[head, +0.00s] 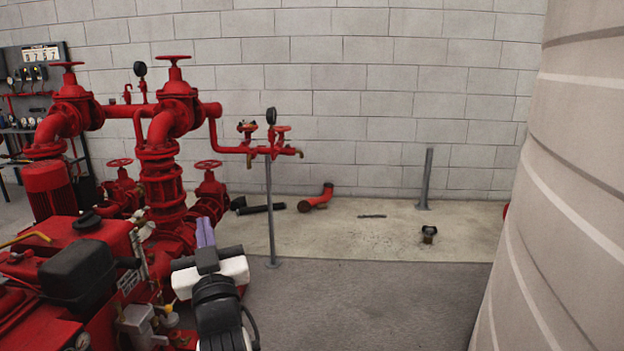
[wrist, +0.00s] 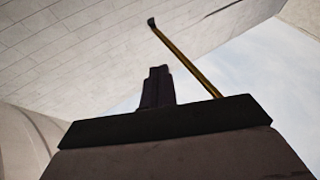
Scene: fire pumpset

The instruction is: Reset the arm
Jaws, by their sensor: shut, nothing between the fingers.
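My gripper (head: 205,228) shows at the lower middle left of the head view, above my white and black arm links. Its narrow fingers point up in the picture, in front of the red pump pipework (head: 160,185). In the wrist view the gripper (wrist: 158,70) is a dark silhouette at the centre. The two fingers are together, with nothing between them. It touches no object that I can make out.
Red pump machinery (head: 70,265) fills the left. A grey post (head: 270,205) holds red valves. A large pale ribbed cylinder (head: 560,200) stands at right. Loose pipe pieces (head: 317,198) lie by the block wall (head: 350,100). Grey floor (head: 370,300) in front is clear.

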